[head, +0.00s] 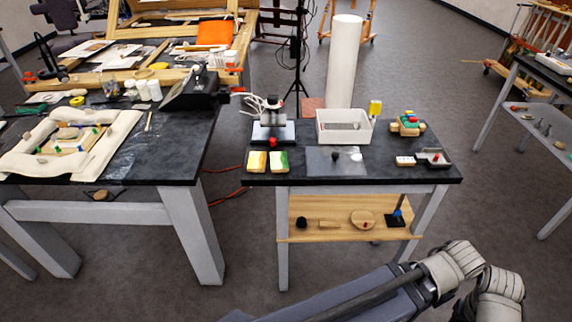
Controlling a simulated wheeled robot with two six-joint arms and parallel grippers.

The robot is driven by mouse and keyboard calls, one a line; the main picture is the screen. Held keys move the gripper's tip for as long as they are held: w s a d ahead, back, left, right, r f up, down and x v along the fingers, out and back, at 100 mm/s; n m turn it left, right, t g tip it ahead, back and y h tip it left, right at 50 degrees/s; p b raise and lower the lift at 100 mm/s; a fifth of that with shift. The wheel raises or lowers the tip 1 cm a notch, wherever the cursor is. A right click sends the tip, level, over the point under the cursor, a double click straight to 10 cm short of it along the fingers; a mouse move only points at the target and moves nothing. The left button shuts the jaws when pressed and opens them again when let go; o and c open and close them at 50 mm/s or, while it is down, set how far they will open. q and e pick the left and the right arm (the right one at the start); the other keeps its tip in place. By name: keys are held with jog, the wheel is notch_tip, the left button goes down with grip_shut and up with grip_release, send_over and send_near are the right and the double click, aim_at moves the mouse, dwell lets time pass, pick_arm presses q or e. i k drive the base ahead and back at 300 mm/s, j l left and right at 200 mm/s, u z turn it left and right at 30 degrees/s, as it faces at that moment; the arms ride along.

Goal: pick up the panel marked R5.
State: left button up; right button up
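I cannot read an R5 mark on anything in view, so I cannot tell which thing is the panel. On the left table, a pale padded frame (118,137) surrounds a light board with small pieces and coloured pegs on it. Neither of my grippers shows. Jointed grey and white links of my own arm reach across the lower right, with no fingers visible.
A white roll (344,60) stands behind.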

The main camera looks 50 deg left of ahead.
aim_at(279, 162)
jog(key=u, duration=1.2)
jog(key=i+j+u, duration=0.2)
jog(key=u, duration=0.25)
jog(key=i+j, duration=0.1)
jog(key=i, duration=0.2)
jog(key=k+l, duration=0.1)
jog(key=l, duration=0.2)
jog(key=k+l, duration=0.15)
jog(key=l, duration=0.2)
jog(key=k+l, duration=0.1)
jog(key=l, duration=0.2)
jog(key=k+l, duration=0.1)
jog(key=l, duration=0.25)
jog(key=u, duration=0.05)
